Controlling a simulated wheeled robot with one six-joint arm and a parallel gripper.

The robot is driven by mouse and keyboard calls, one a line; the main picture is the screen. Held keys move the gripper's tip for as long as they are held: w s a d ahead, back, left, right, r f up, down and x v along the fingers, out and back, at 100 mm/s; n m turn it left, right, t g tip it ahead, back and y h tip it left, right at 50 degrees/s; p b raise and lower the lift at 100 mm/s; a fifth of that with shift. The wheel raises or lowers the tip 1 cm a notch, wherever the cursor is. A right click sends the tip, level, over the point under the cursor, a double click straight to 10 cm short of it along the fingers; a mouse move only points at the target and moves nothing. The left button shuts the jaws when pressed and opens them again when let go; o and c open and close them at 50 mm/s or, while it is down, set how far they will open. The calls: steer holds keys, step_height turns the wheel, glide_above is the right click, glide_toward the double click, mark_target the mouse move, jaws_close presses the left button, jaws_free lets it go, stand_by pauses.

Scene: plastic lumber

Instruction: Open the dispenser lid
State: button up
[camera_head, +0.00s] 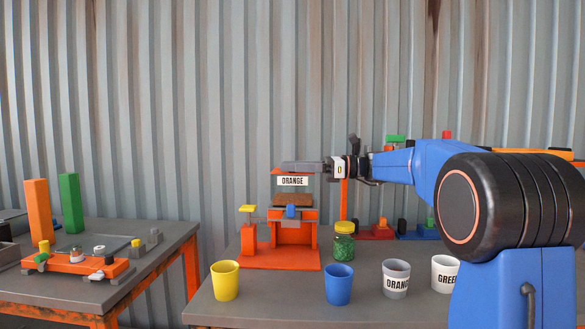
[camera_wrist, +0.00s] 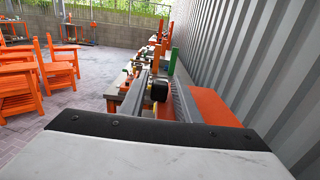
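The orange dispenser (camera_head: 291,258) stands on the grey workbench with a clear hopper labelled ORANGE (camera_head: 292,181) and brown granules low inside it. A strip of its orange lid (camera_head: 276,171) shows at the hopper's top, under my gripper (camera_head: 290,167). My gripper reaches in from the right, roughly level, at the lid's height. It hides most of the lid, so I cannot tell contact or whether the lid is raised. In the wrist view an orange panel (camera_wrist: 214,107), probably the lid, lies beyond the gripper housing.
Yellow (camera_head: 224,281), blue (camera_head: 339,284), ORANGE-labelled (camera_head: 396,280) and GREEN-labelled (camera_head: 444,273) cups line the bench front. A green-filled jar with yellow lid (camera_head: 344,241) stands right of the dispenser. A corrugated wall (camera_head: 240,100) is close behind. Another bench (camera_head: 130,280) stands left.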

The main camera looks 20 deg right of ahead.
jaws_close()
steer(key=shift+r, duration=0.1)
